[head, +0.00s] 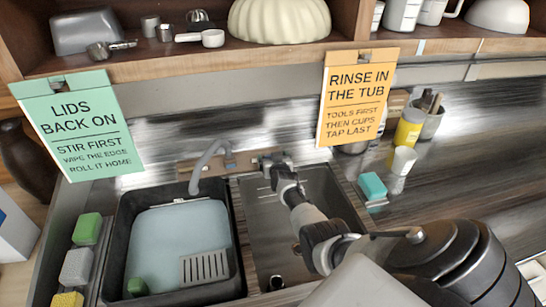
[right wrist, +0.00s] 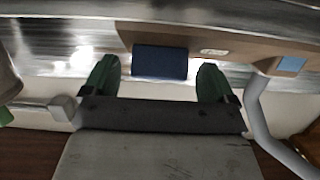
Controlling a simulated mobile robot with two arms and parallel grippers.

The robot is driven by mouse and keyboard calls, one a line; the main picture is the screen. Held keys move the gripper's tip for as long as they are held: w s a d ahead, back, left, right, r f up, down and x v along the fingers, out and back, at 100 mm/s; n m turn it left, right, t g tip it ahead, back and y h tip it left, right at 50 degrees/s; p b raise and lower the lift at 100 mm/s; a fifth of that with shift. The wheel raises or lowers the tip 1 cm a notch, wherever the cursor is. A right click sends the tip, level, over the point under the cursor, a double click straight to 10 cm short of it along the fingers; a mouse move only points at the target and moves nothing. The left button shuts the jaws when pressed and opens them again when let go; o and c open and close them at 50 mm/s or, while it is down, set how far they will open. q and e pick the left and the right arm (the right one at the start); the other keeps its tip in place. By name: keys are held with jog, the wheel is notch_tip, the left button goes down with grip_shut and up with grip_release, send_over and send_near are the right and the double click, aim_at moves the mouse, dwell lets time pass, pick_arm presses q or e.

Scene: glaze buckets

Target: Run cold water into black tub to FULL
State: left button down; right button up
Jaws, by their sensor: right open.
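The black tub (head: 116,243) stands in the left sink and holds pale blue water (head: 175,232), with its dark inner walls showing above the surface. The grey tap spout (head: 207,164) curves over the tub's back edge; I make out no stream from it. My right gripper (head: 272,160) is at the wooden panel behind the sinks, right of the spout. In the right wrist view it is open (right wrist: 158,80), its green fingertips on either side of a dark blue block (right wrist: 160,63) on the panel. I cannot tell whether they touch it. My left gripper is out of view.
A slatted grey piece (head: 205,268) and a green item (head: 138,287) are in the tub. Sponges (head: 76,266) line its left. The right basin (head: 262,222) lies under my right arm. A teal sponge (head: 372,186) and yellow bottle (head: 409,128) stand right. Sign cards hang above.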

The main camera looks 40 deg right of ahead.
jog(key=shift+s, duration=0.1)
jog(key=p+v, duration=0.2)
jog(key=v, duration=0.8)
jog(key=shift+s+a+p, duration=0.25)
jog(key=shift+p, duration=0.15)
